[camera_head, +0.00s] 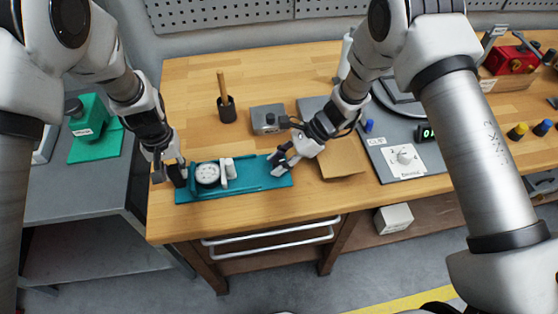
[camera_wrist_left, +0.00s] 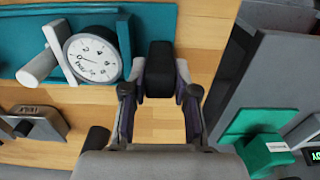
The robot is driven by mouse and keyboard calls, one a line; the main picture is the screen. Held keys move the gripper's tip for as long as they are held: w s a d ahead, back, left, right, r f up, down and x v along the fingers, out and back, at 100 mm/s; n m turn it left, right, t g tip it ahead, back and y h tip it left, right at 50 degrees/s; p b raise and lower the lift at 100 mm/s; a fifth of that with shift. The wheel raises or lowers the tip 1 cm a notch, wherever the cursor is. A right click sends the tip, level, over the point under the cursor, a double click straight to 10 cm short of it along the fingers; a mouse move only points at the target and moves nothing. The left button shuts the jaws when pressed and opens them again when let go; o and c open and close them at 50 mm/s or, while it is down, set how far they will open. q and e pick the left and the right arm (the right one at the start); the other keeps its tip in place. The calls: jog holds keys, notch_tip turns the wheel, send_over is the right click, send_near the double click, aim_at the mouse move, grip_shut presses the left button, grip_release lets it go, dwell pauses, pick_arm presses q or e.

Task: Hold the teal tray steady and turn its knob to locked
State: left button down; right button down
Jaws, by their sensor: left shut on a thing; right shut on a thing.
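The teal tray (camera_head: 248,187) lies near the front edge of the wooden bench. It carries a round white dial gauge (camera_head: 208,173) and a white cylinder on a bracket (camera_head: 230,170). My left gripper (camera_head: 173,174) is at the tray's left end, shut on an upright black block (camera_wrist_left: 160,68). In the left wrist view the dial gauge (camera_wrist_left: 93,58) and tray (camera_wrist_left: 150,20) sit beside and beyond the fingers. My right gripper (camera_head: 281,161) is shut at the tray's right end. What it grips is mostly hidden by its fingers. I cannot read any locked mark.
Behind the tray stand a grey box (camera_head: 268,118) and a black holder (camera_head: 227,110) with a wooden handle. A brown board (camera_head: 343,158) and a grey panel with a white dial (camera_head: 404,159) lie right. A green device (camera_head: 93,115) is on the left cart.

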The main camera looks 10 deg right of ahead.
jog(key=shift+m+t, duration=0.8)
jog(key=shift+m, duration=0.3)
jog(key=c, duration=0.8)
grip_release()
jog(key=shift+o, duration=0.2)
jog(key=v, duration=1.2)
jog(key=shift+s, duration=0.1)
